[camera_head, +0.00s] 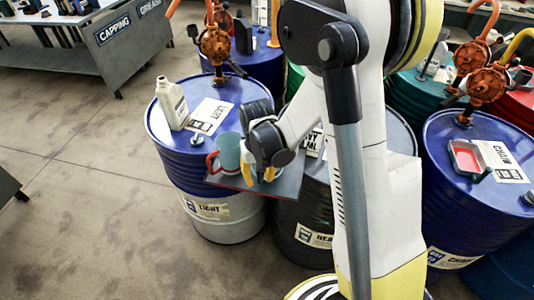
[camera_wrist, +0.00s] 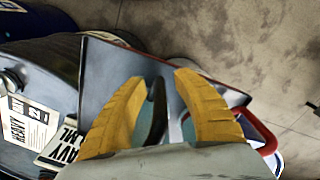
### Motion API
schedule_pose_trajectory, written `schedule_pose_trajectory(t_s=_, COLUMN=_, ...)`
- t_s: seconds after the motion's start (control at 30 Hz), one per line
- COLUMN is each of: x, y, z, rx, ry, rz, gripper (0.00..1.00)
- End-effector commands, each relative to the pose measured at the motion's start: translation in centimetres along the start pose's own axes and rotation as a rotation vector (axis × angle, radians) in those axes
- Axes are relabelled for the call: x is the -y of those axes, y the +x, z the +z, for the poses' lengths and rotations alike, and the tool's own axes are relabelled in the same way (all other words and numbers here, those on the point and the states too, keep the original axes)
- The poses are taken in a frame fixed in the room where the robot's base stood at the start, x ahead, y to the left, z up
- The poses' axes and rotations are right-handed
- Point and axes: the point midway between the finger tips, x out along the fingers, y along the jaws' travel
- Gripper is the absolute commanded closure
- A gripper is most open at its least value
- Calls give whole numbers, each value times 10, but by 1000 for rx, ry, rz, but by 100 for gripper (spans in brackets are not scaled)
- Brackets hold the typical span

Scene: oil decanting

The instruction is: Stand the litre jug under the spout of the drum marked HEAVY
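A grey-teal jug (camera_head: 229,152) with a red handle stands on a dark, red-edged tray (camera_head: 285,188). The tray spans the front drums. The red handle (camera_wrist: 258,128) shows at right in the wrist view. My gripper (camera_head: 259,175) is low over the tray, just right of the jug. Its yellow fingers (camera_wrist: 160,78) are apart, with teal and dark surfaces between them; whether they grip anything is unclear. The dark drum marked HEAVY (camera_head: 302,247) stands behind my arm, which hides most of its top. Its spout is hidden; its label (camera_wrist: 25,125) shows in the wrist view.
The blue drum marked LIGHT (camera_head: 175,165) is at left, with a white bottle (camera_head: 172,103) on top. More drums with orange pumps (camera_head: 216,45) stand behind. Open floor lies left.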

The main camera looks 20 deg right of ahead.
Motion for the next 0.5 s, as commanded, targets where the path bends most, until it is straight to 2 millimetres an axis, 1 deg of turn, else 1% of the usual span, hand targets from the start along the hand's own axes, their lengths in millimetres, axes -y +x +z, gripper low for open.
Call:
schedule_pose_trajectory(t_s=0.03, x=0, y=0, z=0, rx=0, ry=0, rz=0, gripper=82)
schedule_pose_trajectory(t_s=0.1, x=0, y=0, z=0, rx=0, ry=0, rz=0, gripper=100)
schedule_pose_trajectory(t_s=0.5, x=0, y=-2, z=0, rx=0, ry=0, rz=0, gripper=100)
